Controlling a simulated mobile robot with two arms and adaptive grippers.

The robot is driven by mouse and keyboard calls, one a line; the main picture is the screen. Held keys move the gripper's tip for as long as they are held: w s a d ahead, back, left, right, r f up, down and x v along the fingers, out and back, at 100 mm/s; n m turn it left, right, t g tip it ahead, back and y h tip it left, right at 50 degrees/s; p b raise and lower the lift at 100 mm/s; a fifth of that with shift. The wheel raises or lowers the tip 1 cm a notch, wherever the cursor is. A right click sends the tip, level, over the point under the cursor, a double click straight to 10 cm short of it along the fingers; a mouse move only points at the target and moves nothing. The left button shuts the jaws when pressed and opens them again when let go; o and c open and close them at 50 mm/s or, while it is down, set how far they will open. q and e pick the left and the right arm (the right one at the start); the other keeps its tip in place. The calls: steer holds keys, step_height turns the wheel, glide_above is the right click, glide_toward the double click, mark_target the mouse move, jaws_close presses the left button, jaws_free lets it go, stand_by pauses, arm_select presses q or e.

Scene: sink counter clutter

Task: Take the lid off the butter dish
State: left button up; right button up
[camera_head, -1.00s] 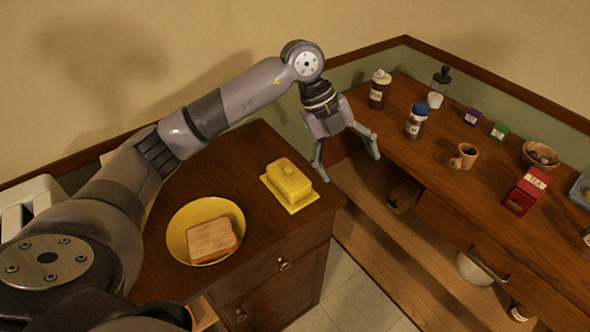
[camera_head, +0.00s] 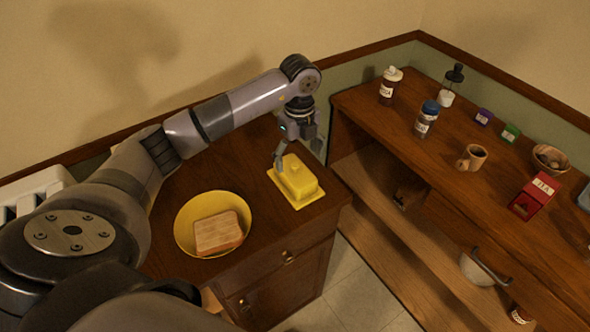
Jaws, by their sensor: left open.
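The yellow butter dish sits on the wooden cabinet top near its right edge. Its lid (camera_head: 297,178), with a small raised knob, rests on the flat yellow base (camera_head: 297,203). My left gripper (camera_head: 298,158) is open and points down at the far side of the dish. One finger is by the lid's far left end, the other further right. I cannot tell whether either finger touches the lid. My right gripper is not in view.
A yellow plate (camera_head: 183,222) with a slice of bread (camera_head: 217,232) lies left of the dish. A wooden counter (camera_head: 405,150) to the right carries bottles, a mug (camera_head: 471,158), a bowl (camera_head: 549,158) and a red box (camera_head: 533,196). A gap separates it from the cabinet.

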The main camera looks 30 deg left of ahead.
mark_target(295, 164)
arm_select(q)
steer(key=shift+f, duration=0.3)
steer(key=f+p, duration=0.1)
steer(key=f, duration=0.2)
steer(key=f+p, duration=0.1)
steer(key=f, duration=0.1)
steer(key=shift+s+a+p, duration=0.3)
steer(key=shift+a, duration=0.05)
steer(key=shift+f, duration=0.2)
steer(key=shift+c, duration=0.4)
steer(key=c, duration=1.3)
